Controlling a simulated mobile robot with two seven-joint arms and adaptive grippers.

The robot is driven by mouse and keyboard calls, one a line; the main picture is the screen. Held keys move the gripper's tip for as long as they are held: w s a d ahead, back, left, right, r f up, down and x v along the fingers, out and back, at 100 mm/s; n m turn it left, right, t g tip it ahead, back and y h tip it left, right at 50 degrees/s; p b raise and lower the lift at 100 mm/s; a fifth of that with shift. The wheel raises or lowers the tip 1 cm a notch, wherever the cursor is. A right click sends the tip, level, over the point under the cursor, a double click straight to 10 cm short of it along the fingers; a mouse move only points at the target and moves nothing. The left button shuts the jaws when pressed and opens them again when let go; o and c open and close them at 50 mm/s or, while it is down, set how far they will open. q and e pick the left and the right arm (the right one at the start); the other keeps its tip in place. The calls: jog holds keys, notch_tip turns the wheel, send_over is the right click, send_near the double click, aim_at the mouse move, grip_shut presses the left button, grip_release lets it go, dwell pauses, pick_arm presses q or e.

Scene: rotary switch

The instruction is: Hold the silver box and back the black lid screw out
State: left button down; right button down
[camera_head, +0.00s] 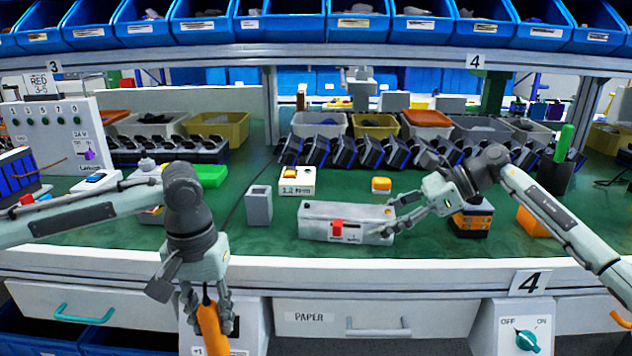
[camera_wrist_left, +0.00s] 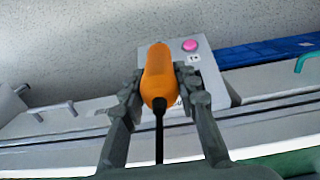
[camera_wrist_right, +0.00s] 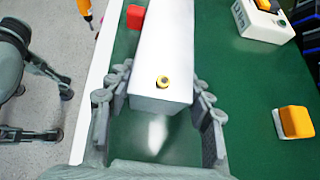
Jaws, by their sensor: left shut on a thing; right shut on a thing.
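The silver box (camera_head: 318,221) lies on the green bench near its front edge, with a red switch (camera_head: 338,228) on its front. My right gripper (camera_head: 391,216) is shut on the box's right end, one finger on each side, also in the right wrist view (camera_wrist_right: 160,92). My left gripper (camera_head: 207,297) is shut on an orange screwdriver handle (camera_head: 212,330), in front of the bench edge and away from the box. Its dark shaft shows in the left wrist view (camera_wrist_left: 159,138).
A grey open holder (camera_head: 259,207) stands left of the box. A white box with an orange switch (camera_head: 297,181) and a yellow-orange block (camera_head: 381,185) are behind it. An orange-black device (camera_head: 472,220) stands right, near my right arm. Drawers (camera_head: 365,322) lie below the edge.

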jog(key=c, duration=0.6)
grip_release()
